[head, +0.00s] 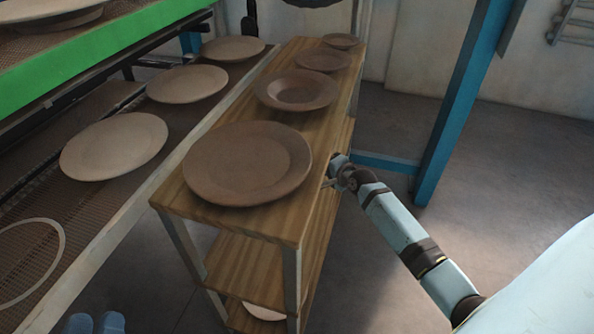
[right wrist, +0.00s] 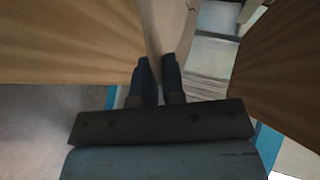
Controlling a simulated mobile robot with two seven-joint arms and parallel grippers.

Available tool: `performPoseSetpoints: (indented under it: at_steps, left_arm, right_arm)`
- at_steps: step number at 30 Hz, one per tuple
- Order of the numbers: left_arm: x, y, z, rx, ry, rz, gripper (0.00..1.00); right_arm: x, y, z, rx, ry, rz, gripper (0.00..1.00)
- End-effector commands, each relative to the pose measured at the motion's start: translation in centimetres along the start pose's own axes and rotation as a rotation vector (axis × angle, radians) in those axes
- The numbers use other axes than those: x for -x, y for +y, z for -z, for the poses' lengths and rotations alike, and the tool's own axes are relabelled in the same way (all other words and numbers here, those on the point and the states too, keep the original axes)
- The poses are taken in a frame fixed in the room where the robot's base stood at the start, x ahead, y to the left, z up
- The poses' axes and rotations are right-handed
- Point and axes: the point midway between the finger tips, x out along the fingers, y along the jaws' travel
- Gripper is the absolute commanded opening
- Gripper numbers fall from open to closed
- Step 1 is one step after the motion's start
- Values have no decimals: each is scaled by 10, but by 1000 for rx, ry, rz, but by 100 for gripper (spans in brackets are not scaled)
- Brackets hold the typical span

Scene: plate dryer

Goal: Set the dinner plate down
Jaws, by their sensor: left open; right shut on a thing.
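The dinner plate is most likely the large brown plate (head: 247,165) at the near end of the wooden shelf top (head: 175,193) in the head view. Whether the plate's underside touches the shelf is hidden.
Smaller brown plates, including a deep one (head: 297,89), stand farther along the shelf top. Paler plates (head: 115,146) lie on the mesh conveyor (head: 85,218) to the left. A blue post (head: 455,110) stands to the right, with open floor around it.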

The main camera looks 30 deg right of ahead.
Motion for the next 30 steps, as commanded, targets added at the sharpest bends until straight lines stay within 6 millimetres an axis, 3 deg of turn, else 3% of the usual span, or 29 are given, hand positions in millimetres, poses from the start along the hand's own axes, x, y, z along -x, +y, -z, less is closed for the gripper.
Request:
performPoseSetpoints:
  at_steps: [6, 19, 30]
  left_arm:
    - [3, -6, -31, 5, -85, -5, 43]
    - [7, -10, -67, 9, -209, -16, 43]
    - [8, -10, -70, 11, -236, -19, 43]
  right_arm:
    - [-15, 39, -4, 0, 1, 1, 0]
    - [-32, 83, -9, 0, 1, 2, 0]
    - [-33, 87, -10, 0, 1, 4, 0]
